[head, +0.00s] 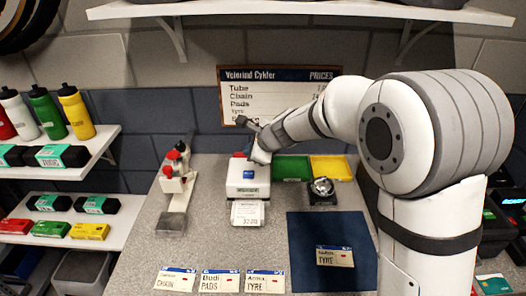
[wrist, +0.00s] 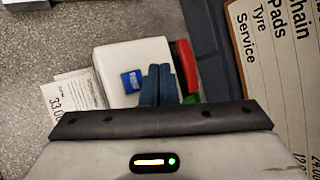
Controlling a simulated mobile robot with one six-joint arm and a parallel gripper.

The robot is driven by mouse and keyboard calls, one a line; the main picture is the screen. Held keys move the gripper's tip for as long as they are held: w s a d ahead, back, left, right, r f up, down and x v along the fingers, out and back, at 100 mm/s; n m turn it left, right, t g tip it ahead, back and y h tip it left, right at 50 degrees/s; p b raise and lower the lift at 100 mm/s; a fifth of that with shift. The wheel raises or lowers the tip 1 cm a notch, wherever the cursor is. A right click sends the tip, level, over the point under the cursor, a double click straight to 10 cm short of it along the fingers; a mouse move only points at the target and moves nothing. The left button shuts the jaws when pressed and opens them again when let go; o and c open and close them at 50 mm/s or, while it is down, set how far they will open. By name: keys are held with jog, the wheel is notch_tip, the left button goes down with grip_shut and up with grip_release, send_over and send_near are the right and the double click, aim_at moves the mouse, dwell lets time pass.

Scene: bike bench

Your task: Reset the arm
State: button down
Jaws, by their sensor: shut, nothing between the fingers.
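My gripper (wrist: 156,72) shows in the wrist view with its two dark blue fingers together, shut and empty. In the head view my arm reaches in from the right and bends down, with its end just behind and above a white box-shaped device (head: 248,188) on the counter. The device has a blue patch on top and a paper slip (head: 247,213) reading 33.00 at its front. In the wrist view the same white device (wrist: 112,62) lies beyond the fingers, partly hidden by them. I cannot tell the gap between fingertips and device.
The grey counter (head: 140,258) holds a green tray (head: 291,168), a yellow tray (head: 330,168), a round metal bell-like object (head: 322,188), a dark blue mat (head: 305,255) and several price cards (head: 222,281). A red-and-white stand (head: 175,180) is left. A price board (head: 275,92) hangs behind.

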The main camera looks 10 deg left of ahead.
jog(key=s+d+r+n+h, duration=0.1)
jog(key=s+d+r+n, duration=0.35)
jog(key=d, duration=0.55)
jog(key=s+d+f+n+g+h, duration=0.1)
jog(key=s+d+n+h, duration=0.5)
jog(key=s+d, duration=1.7)
jog(key=d+n, duration=0.2)
jog(key=n, duration=0.3)
jog(key=shift+s+g+h, duration=0.2)
jog(key=shift+g+h, duration=0.1)
jog(key=shift+g, duration=0.1)
jog(key=shift+n, duration=0.25)
jog(key=shift+s, duration=0.1)
